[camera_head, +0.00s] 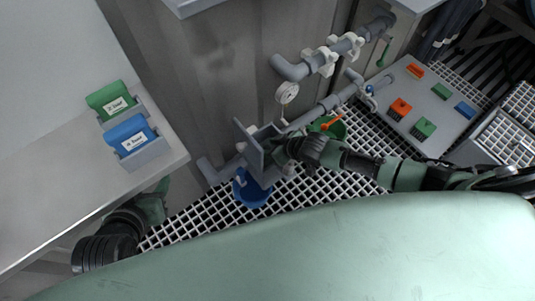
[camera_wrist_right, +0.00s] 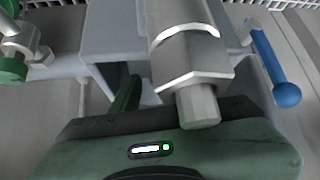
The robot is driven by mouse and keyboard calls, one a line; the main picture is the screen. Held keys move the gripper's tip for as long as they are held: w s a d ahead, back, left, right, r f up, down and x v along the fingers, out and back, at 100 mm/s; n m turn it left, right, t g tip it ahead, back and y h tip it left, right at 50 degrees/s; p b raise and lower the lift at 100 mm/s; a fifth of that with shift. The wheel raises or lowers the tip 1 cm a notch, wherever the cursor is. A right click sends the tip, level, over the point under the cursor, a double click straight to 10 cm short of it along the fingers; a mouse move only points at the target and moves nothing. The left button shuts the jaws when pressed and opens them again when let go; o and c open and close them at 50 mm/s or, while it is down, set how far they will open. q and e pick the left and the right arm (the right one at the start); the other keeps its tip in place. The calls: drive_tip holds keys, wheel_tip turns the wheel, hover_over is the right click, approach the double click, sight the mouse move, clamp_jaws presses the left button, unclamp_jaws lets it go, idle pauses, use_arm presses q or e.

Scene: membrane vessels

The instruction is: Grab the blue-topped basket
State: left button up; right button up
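The blue-topped basket (camera_head: 133,140) sits on the light grey worktop at the left, a grey holder with a blue labelled top. A similar green-topped basket (camera_head: 113,103) stands just behind it. Part of my left arm shows below the worktop's front edge; its gripper (camera_head: 153,202) is partly hidden by that edge, apart from the basket, and its fingers cannot be made out. My right gripper (camera_head: 276,153) is far to the right of the basket, at a grey plate on the pipework. In the right wrist view, a grey metal fitting (camera_wrist_right: 198,100) covers most of the fingers.
The worktop (camera_head: 60,170) has clear room in front of and left of the baskets. Grey pipes (camera_head: 320,108) with a gauge (camera_head: 287,92) run along the middle. A blue bucket-like container (camera_head: 250,190) stands below the plate. A panel (camera_head: 425,105) with coloured blocks is at right.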

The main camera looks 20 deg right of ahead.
clamp_jaws()
idle(1.2)
